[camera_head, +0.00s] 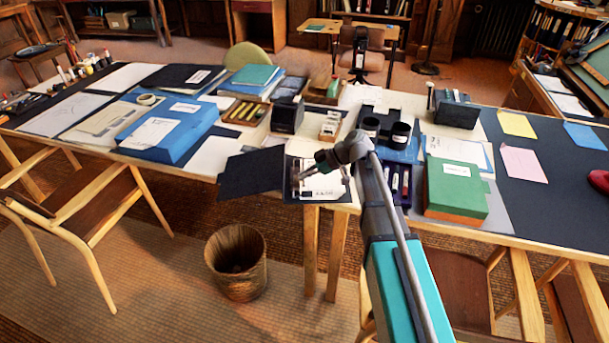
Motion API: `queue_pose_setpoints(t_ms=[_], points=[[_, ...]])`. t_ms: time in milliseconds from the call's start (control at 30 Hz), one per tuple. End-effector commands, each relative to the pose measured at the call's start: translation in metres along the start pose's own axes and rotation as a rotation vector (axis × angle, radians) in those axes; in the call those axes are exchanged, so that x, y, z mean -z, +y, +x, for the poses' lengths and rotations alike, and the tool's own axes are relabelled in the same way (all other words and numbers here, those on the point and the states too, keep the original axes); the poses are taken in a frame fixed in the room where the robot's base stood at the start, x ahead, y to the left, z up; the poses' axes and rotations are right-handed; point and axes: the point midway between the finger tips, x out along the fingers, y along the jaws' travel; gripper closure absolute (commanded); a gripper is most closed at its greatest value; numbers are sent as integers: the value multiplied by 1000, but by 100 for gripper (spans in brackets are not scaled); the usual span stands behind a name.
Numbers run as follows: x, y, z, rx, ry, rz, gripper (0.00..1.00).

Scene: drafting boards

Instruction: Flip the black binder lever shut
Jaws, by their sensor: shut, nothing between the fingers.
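The black binder lies open at the front edge of the long table, its bare dark left cover (252,171) flat and slightly overhanging the edge. White paper (322,187) lies on its right half. A metal ring mechanism (295,178) shows at the spine; the lever itself is too small to make out. My gripper (302,173) is shut and empty, low over the right half beside the mechanism. I cannot tell if it touches anything. My wrist and arm hide part of the binder's right side.
Right of the binder are a dark tray (399,190) with small items and a green box (456,190). Behind it stand black cups (401,134) and a small box of cards (330,125). A blue box (168,128) lies left. A waste basket (235,262) stands on the floor in front.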

Motion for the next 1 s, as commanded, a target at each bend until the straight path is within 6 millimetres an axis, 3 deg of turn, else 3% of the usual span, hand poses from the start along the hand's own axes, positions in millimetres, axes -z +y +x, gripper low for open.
queue_pose_setpoints(t_ms=[33,600,1000], points=[[7,0,-5,0,0,0,100],[-28,1,-83,0,0,1,100],[-34,0,-95,1,0,-1,100]])
